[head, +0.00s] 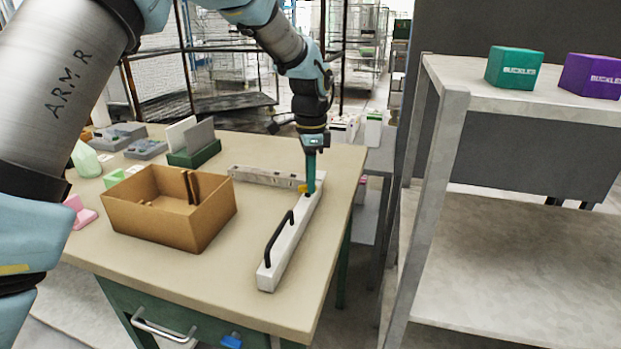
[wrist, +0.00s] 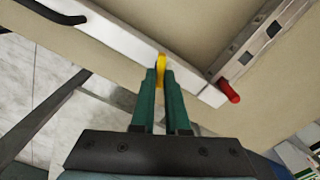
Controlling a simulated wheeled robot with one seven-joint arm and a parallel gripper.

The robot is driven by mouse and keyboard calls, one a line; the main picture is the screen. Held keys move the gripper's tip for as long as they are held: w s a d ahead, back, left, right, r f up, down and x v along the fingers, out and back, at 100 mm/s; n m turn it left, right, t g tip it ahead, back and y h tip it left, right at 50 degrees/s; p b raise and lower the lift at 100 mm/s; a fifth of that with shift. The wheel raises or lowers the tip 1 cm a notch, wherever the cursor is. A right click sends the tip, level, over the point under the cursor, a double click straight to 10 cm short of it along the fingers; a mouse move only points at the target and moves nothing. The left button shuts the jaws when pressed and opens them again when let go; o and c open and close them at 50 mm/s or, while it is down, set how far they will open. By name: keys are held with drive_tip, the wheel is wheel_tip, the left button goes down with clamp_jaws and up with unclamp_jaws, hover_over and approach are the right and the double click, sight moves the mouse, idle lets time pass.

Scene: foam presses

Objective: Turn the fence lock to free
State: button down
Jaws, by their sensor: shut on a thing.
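The fence is a long white bar (head: 283,248) with a black handle (head: 279,234), lying along the right side of the table. Its lock is a small yellow lever (wrist: 160,66), which also shows as a yellow spot in the head view (head: 302,188). My gripper (head: 310,190) points down at the far part of the fence. In the wrist view its green fingers (wrist: 164,74) are shut on the yellow lever, and their tips hide part of it. A red knob (wrist: 229,91) sits near the fence's end, beside a grey slotted rail (wrist: 245,58).
An open cardboard box (head: 172,222) stands on the table (head: 225,279) left of the fence. A green rack (head: 194,154) with grey plates is behind it. A shelf unit (head: 450,120) with a green box (head: 513,68) and a purple box (head: 590,76) stands at the right.

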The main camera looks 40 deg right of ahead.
drive_tip(key=n, duration=0.6)
drive_tip(key=shift+w+p, duration=0.15)
drive_tip(key=shift+p, duration=0.15)
drive_tip(key=n, duration=0.6)
drive_tip(key=shift+w, duration=0.15)
drive_tip(key=shift+n, duration=0.4)
drive_tip(key=c, duration=0.9)
unclamp_jaws()
wheel_tip(320, 180, up, 11)
drive_tip(key=shift+f+b, duration=0.1)
drive_tip(key=shift+b, duration=0.8)
